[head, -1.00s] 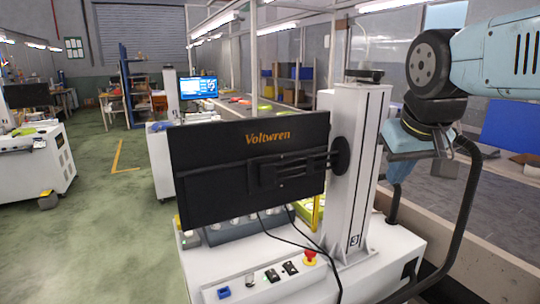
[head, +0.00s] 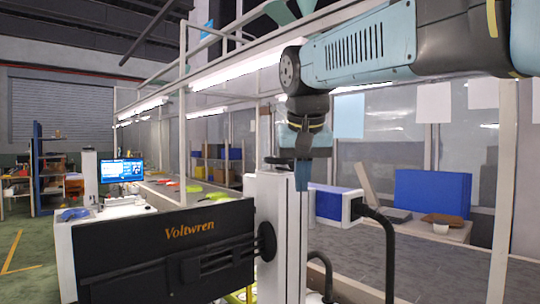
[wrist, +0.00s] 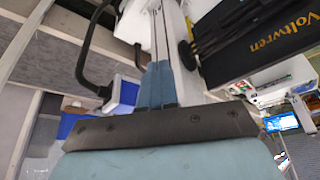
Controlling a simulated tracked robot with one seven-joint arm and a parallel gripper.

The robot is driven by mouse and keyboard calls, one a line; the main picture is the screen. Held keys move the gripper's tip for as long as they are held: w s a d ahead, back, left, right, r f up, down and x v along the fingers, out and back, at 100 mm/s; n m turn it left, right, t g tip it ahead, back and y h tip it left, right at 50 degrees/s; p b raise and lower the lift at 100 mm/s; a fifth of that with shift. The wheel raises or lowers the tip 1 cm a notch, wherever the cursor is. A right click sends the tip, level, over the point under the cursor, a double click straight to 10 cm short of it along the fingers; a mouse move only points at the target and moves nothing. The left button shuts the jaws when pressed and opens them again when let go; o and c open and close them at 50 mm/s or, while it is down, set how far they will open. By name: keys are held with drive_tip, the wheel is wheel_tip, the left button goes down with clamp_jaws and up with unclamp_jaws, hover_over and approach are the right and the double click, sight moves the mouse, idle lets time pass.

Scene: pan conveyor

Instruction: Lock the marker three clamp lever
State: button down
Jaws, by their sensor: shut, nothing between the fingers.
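The white upright column (head: 268,225) stands right of centre in the head view, with a dark fitting (head: 279,163) on top. The "3" mark low on this column is outside the current head view. I cannot make out a clamp lever clearly in either view. My gripper (head: 303,180) points down beside the column's top, on its right in the picture. In the wrist view, the blue fingers of my gripper (wrist: 156,72) are shut together and empty, with the slotted column (wrist: 169,30) beyond them. Whether they touch the column, I cannot tell.
A blue-and-white box (head: 333,203) with a thick black cable (head: 387,245) is right of the column. The conveyor (head: 420,250) runs behind, below a metal frame.

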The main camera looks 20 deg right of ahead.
drive_tip(key=w+a+r+m+g, duration=0.1)
drive_tip(key=w+r+m, duration=0.35)
drive_tip(key=r, duration=0.95)
drive_tip(key=w+d+f+n, duration=0.1)
drive_tip(key=w+d+f, duration=0.2)
drive_tip(key=w+f, duration=0.4)
wheel_tip(320, 180, down, 2)
drive_tip(key=shift+w+f+h, duration=0.25)
drive_tip(key=shift+w+h, duration=0.15)
drive_tip(key=shift+n, duration=0.35)
